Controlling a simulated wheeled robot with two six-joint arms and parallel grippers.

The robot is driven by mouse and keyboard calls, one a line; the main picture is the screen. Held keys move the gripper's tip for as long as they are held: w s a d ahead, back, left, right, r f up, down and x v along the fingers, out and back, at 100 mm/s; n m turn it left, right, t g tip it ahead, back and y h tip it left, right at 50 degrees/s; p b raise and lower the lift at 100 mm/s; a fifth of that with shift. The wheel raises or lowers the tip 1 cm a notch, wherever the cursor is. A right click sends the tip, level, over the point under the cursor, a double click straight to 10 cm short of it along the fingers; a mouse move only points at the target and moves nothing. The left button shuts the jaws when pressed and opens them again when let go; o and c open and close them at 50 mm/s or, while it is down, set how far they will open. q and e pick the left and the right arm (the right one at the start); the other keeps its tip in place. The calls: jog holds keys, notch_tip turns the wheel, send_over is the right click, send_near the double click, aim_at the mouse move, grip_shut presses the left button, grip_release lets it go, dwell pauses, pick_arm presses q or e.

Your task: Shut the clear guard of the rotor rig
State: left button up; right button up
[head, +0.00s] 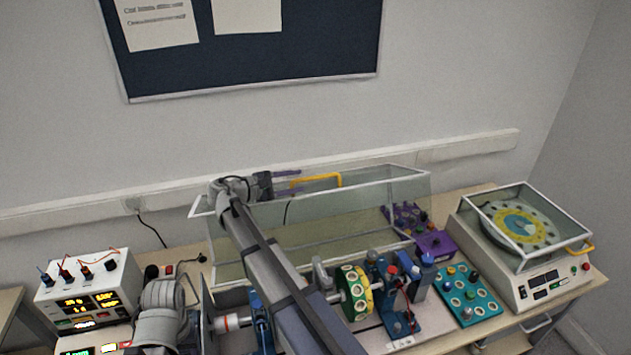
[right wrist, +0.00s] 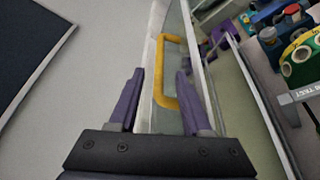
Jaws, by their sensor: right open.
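The clear guard (head: 370,205) of the rotor rig stands raised behind the rig, its pale frame tilted back towards the wall. Its yellow handle (head: 322,179) is on the upper edge. The rotor rig below is uncovered, with a green and yellow disc (head: 355,292) on its shaft. My right gripper (head: 298,181) is open beside the handle, its fingers pointing right along the guard's top edge. In the right wrist view the handle (right wrist: 159,72) shows between and ahead of the open purple fingers (right wrist: 160,84); contact cannot be told. My right arm hides part of the guard and rig. My left gripper is not seen.
A balancing machine (head: 545,285) with its own clear lid stands at the right. A teal tray (head: 470,296) of weights and a purple block (head: 434,243) lie beside the rig. Lit instruments (head: 90,295) stand at the left. The wall is close behind the guard.

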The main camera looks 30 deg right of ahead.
aim_at(310, 179)
jog(key=b+x, duration=0.1)
jog(key=x, duration=0.6)
jog(key=shift+w+d+b, duration=0.1)
jog(key=shift+d+b, duration=0.2)
jog(key=shift+b, duration=0.05)
grip_shut()
dwell(1.1)
